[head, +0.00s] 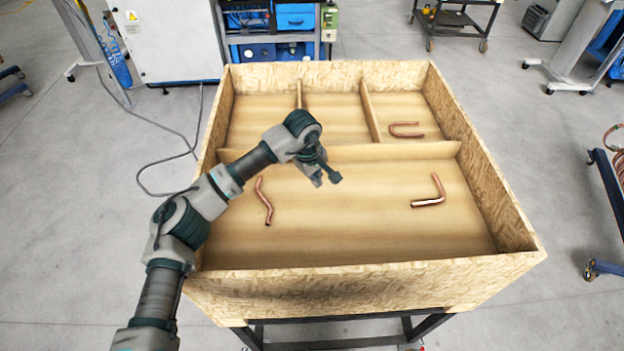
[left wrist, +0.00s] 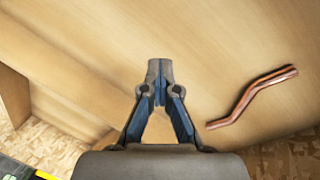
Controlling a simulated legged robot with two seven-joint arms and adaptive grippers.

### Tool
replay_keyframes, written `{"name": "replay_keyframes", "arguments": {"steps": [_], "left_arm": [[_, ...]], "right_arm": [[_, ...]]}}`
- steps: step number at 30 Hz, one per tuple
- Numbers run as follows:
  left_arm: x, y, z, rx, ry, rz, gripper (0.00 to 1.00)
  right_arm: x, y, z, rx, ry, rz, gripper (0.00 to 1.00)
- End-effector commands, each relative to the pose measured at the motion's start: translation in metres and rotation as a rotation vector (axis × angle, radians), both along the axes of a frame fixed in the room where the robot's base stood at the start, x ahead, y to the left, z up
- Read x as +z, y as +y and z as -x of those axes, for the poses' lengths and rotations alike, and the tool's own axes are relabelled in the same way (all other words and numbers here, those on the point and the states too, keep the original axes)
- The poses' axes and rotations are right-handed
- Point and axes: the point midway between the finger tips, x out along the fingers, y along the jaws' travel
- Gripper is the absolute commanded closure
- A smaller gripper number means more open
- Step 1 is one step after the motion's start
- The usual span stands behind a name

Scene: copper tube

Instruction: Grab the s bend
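The copper s bend (head: 265,206) lies on the floor of the large front compartment, towards its left side. It also shows in the left wrist view (left wrist: 248,98), right of the fingers. My left gripper (head: 326,180) hangs over the front compartment, to the right of the s bend and apart from it. In the left wrist view its fingertips (left wrist: 160,78) meet with nothing seen between them. My right gripper is not in view.
The wooden crate (head: 350,275) has tall walls and inner dividers (head: 400,151). An elbow tube (head: 429,201) lies at the right of the front compartment. A U-shaped tube (head: 405,134) lies in the back right compartment. The front compartment's middle floor is clear.

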Motion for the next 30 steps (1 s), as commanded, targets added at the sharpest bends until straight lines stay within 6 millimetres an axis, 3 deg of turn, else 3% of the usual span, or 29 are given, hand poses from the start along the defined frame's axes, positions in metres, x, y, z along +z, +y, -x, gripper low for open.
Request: {"name": "replay_keyframes", "arguments": {"steps": [2, 12, 23, 30], "left_arm": [[0.0, 0.0, 0.0, 0.0, 0.0, 0.0, 1.0], [0.0, 0.001, 0.0, 0.0, -0.001, 0.001, 0.2], [0.003, 0.001, 0.0, 0.0, -0.001, 0.0, 0.2], [0.045, 0.008, 0.003, 0.0, -0.004, 0.002, 0.2]], "right_arm": [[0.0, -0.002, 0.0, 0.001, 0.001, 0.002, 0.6], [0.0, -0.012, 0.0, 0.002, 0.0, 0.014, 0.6], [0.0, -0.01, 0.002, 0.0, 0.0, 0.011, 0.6], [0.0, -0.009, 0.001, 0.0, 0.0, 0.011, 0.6]]}}
